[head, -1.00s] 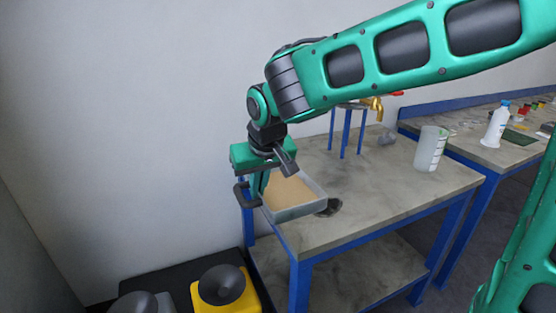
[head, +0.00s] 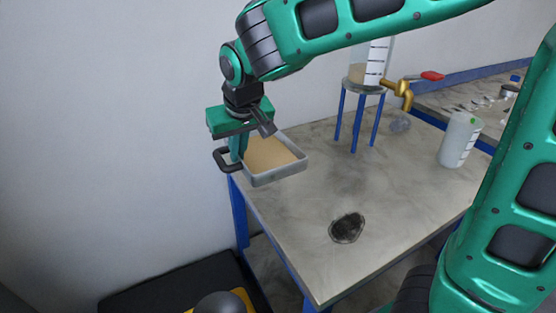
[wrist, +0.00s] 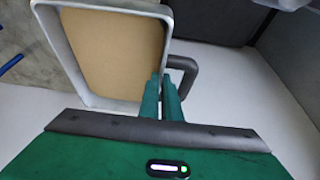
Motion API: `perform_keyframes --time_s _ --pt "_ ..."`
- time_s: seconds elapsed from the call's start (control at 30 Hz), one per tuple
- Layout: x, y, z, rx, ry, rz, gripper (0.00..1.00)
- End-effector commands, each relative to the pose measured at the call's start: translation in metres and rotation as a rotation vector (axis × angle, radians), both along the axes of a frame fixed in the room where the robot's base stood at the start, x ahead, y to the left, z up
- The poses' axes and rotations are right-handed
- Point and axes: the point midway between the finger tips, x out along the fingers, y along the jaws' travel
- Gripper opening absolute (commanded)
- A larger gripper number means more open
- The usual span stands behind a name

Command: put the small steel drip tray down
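The small steel drip tray (head: 279,178) is a shallow grey rectangular pan with tan contents and a dark handle. It appears over the far left corner of the table (head: 320,270); I cannot tell whether it touches the top. My gripper (head: 237,150) is at the tray's left side. In the wrist view my gripper's green fingers (wrist: 162,97) are close together at the tray's handle side, with the tray (wrist: 70,85) looking level. The spot where the fingers meet the tray is partly hidden.
A graduated vessel on a blue stand (head: 357,120) with a brass tap (head: 398,88) stands behind, and a white beaker (head: 460,140) to the right.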

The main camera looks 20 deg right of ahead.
Motion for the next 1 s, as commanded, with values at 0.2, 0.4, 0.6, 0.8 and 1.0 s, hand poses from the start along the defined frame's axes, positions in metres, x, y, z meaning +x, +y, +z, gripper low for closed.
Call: perform_keyframes --time_s 0.2,0.4,0.6,0.8,1.0 --pt "0.018 -0.019 -0.014 0.0 0.002 -0.008 0.0" --pt "0.046 -0.049 -0.038 -0.001 0.003 -0.012 0.0" --pt "0.071 -0.076 -0.059 -0.002 0.002 -0.012 0.0" --pt "0.083 -0.088 -0.069 0.0 0.0 -0.01 0.0" --pt "0.084 -0.089 -0.087 -0.002 0.002 -0.009 0.0"
